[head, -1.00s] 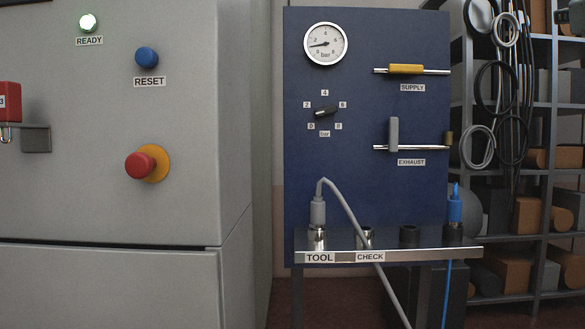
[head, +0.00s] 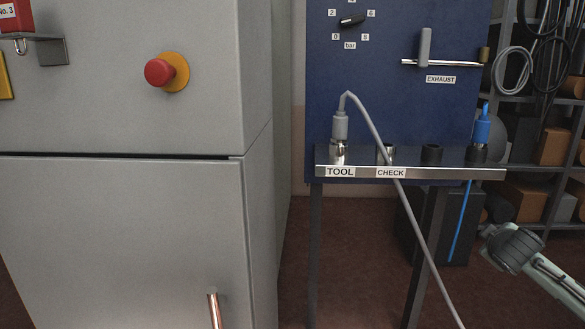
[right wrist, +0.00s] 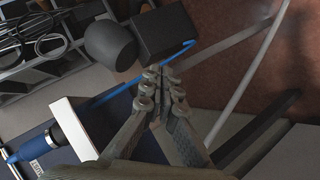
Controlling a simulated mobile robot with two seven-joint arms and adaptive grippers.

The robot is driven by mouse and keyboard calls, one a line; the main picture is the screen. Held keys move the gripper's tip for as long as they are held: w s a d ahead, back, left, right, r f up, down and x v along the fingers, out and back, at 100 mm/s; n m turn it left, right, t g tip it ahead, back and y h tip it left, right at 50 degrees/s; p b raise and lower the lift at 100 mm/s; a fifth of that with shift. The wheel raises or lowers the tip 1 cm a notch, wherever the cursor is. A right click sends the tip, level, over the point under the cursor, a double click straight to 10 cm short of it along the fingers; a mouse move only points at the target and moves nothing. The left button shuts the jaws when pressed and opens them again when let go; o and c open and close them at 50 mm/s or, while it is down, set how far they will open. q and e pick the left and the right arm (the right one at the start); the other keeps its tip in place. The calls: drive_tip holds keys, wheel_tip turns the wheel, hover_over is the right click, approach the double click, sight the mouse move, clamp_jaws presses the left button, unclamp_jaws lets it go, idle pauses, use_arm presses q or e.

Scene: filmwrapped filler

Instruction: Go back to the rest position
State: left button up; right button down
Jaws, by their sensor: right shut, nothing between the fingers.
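My right gripper (right wrist: 163,82) shows in the right wrist view with its fingers together and nothing between them. It hangs over open space near the shelf, with a blue hose (right wrist: 184,46) behind the fingertips. In the head view, part of my right arm (head: 515,248) reaches in from the lower right, below and right of the socket rail (head: 330,172); the fingertips cannot be made out there. My left gripper is in neither view.
A grey plug (head: 340,126) stands in the TOOL socket and its hose hangs down. A blue plug (head: 482,132) sits at the rail's right end. A grey cabinet (head: 120,235) with a red button (head: 158,72) stands left. Shelves (head: 545,100) stand behind at right.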

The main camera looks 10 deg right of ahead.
drive_tip(key=s+a+f+n+g+y, duration=0.1)
drive_tip(key=s+f+n+g, duration=0.1)
drive_tip(key=s+f, duration=0.9)
drive_tip(key=s+a+f+n+g, duration=0.1)
drive_tip(key=s+a+f+g, duration=0.15)
drive_tip(key=s+f, duration=0.85)
drive_tip(key=s+a+f+m+g+y, duration=0.1)
drive_tip(key=s+a+f+m+y, duration=0.1)
drive_tip(key=a+f, duration=0.5)
drive_tip(key=s+a+f+m+y, duration=0.1)
drive_tip(key=a+f+m+y, duration=0.15)
drive_tip(key=a, duration=0.85)
drive_tip(key=s+a+f+m+g+y, duration=0.1)
drive_tip(key=s+a+f+y, duration=0.1)
drive_tip(key=a+f, duration=0.45)
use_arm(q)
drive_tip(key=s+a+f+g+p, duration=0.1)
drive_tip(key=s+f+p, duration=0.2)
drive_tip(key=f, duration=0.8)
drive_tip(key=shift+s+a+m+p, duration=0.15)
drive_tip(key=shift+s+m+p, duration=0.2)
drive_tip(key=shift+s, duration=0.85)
use_arm(e)
drive_tip(key=s+f, duration=0.5)
drive_tip(key=f, duration=0.4)
drive_tip(key=shift+s+n+g+h, duration=0.15)
drive_tip(key=shift+n+g+h, duration=0.2)
drive_tip(key=shift+n+g, duration=0.1)
